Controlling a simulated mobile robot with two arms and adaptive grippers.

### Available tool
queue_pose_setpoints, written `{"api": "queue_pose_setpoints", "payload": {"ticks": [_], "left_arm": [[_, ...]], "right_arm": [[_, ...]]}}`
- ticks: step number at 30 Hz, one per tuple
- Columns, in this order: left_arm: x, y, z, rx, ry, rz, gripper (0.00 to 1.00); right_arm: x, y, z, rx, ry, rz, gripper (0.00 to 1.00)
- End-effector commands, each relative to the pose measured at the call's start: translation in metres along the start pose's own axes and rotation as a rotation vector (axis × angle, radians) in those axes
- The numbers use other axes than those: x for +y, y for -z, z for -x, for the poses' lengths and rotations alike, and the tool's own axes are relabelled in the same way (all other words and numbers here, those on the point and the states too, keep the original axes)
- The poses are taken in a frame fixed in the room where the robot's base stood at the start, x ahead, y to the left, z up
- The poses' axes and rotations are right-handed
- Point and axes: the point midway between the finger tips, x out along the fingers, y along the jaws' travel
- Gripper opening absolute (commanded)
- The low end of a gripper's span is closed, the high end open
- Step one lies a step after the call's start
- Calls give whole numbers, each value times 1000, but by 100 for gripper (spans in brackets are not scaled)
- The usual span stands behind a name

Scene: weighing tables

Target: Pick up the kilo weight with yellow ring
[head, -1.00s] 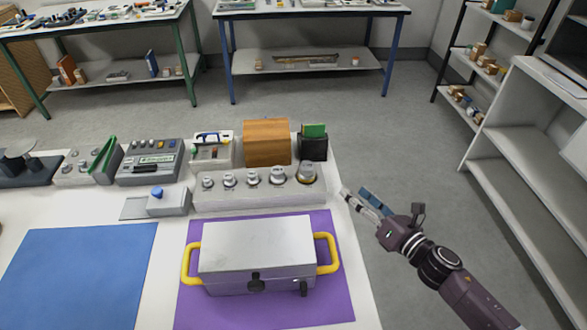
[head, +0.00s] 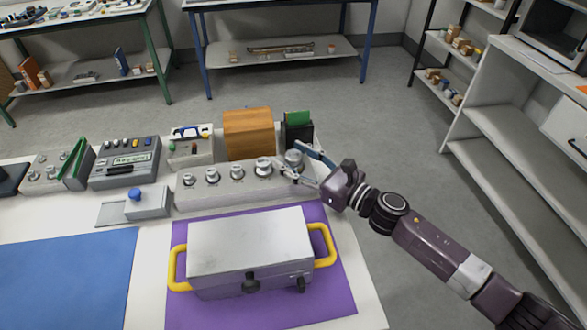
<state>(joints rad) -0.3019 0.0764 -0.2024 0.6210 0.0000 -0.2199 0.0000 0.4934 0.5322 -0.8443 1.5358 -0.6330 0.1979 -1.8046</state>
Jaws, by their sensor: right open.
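The kilo weight with yellow ring (head: 294,158) is the rightmost and largest of several silver weights in a row on a pale grey stepped block. Its lower part, with the ring, is largely hidden by my gripper. My right gripper (head: 289,155) is open, and its two fingers reach in from the right. One finger is on the far side of the weight and the other on the near side. I cannot tell whether either finger touches it. My left gripper is not in view.
Beside the block (head: 215,199) are a wooden box (head: 249,134) and a black holder (head: 299,134) with a green item. A silver case (head: 250,245) with yellow handles lies on a purple mat (head: 332,292) in front. A blue mat (head: 65,280) is left. Open floor lies right of the table.

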Motion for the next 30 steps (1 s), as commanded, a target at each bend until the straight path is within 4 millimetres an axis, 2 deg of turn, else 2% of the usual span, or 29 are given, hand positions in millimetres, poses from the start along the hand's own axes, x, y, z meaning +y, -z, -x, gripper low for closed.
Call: {"api": "queue_pose_setpoints", "payload": {"ticks": [6,20,30], "left_arm": [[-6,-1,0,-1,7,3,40],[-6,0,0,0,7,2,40],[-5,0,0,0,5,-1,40]], "right_arm": [[0,0,-1,0,1,-1,50],[0,0,0,0,1,-2,0],[0,-5,-1,-8,-1,0,0]]}}
